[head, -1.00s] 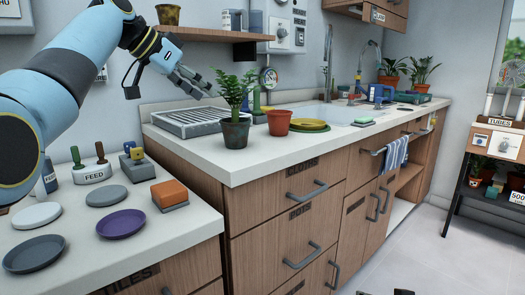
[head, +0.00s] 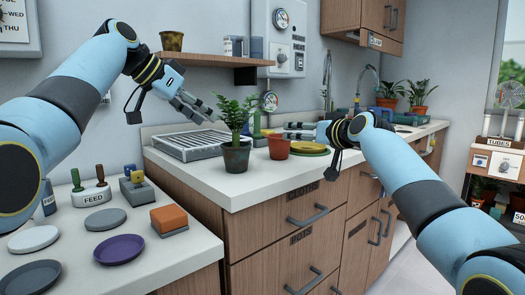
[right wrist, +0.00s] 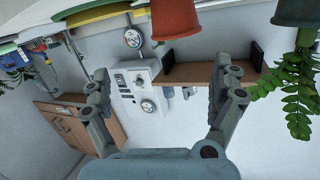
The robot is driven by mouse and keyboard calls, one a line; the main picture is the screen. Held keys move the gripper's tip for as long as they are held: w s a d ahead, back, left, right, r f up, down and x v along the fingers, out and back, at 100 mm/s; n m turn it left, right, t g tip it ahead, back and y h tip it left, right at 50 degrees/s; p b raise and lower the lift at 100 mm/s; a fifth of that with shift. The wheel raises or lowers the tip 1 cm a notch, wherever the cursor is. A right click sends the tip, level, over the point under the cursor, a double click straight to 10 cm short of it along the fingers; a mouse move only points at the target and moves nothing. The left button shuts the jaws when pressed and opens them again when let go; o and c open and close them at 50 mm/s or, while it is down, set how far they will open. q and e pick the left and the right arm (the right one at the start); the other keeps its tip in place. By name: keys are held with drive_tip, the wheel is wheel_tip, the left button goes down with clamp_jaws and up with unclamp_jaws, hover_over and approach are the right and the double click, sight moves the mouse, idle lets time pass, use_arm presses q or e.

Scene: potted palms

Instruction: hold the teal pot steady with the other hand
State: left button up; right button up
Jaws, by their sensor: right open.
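The teal pot (head: 236,157), dark and greyish, stands upright on the wooden cabinet's white counter and holds a green palm (head: 236,120). My left gripper (head: 209,115) is open and empty, just left of the palm's leaves and above the pot's level. My right gripper (head: 284,131) is open and empty, to the right of the teal pot, near the orange pot (head: 279,147), apart from the teal pot. In the right wrist view, which is upside down, the teal pot (right wrist: 297,10) is at the top right, outside the open fingers (right wrist: 162,92).
The orange pot stands close to the right of the teal pot, with yellow and green plates (head: 309,149) beyond it. A grey drying rack (head: 188,144) is behind to the left. A shelf (head: 213,60) hangs above. The counter's front strip is clear.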

sight(244, 157)
drive_tip(key=s+a+n+g+y, duration=0.1)
drive_tip(key=s+a, duration=0.2)
drive_tip(key=a, duration=0.1)
drive_tip(key=s+a+f+n+g, duration=0.1)
drive_tip(key=s+a+n, duration=0.1)
drive_tip(key=s+a, duration=0.1)
drive_tip(key=s+a+n+g+y, duration=0.1)
drive_tip(key=s+a+n, duration=0.1)
drive_tip(key=a, duration=0.3)
drive_tip(key=shift+s+a+f+g+y, duration=0.15)
drive_tip(key=shift+s+g, duration=0.05)
drive_tip(key=shift+s, duration=0.15)
drive_tip(key=shift+s+a+f+g+y, duration=0.1)
drive_tip(key=shift+s+a+g+y, duration=0.1)
drive_tip(key=shift+s, duration=0.15)
drive_tip(key=shift+a+f, duration=0.1)
drive_tip(key=shift+a, duration=0.1)
drive_tip(key=x, duration=1)
drive_tip(key=shift+f, duration=0.15)
drive_tip(key=c, duration=1.4)
